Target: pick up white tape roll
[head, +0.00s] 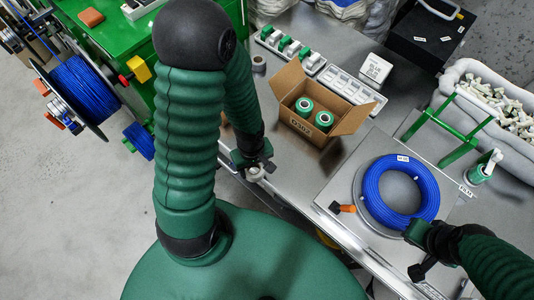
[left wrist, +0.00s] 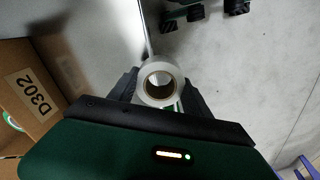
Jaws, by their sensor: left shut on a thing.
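The white tape roll (left wrist: 160,67) sits between the two black fingers of my left gripper (left wrist: 160,88) in the left wrist view, with its open core facing the camera. In the head view my left gripper (head: 256,167) is at the table's front-left edge, with the roll (head: 255,174) showing as a small pale shape at its fingers. It is shut on the roll. How far the roll is off the table is hard to tell. My right gripper (head: 420,250) is empty, its fingers spread beside the blue cable coil (head: 372,196).
An open cardboard box (head: 318,136) with green-and-white rolls stands right of my left gripper. The coil lies on a metal plate (head: 335,185). A bin of pale parts (head: 505,110) is at the right.

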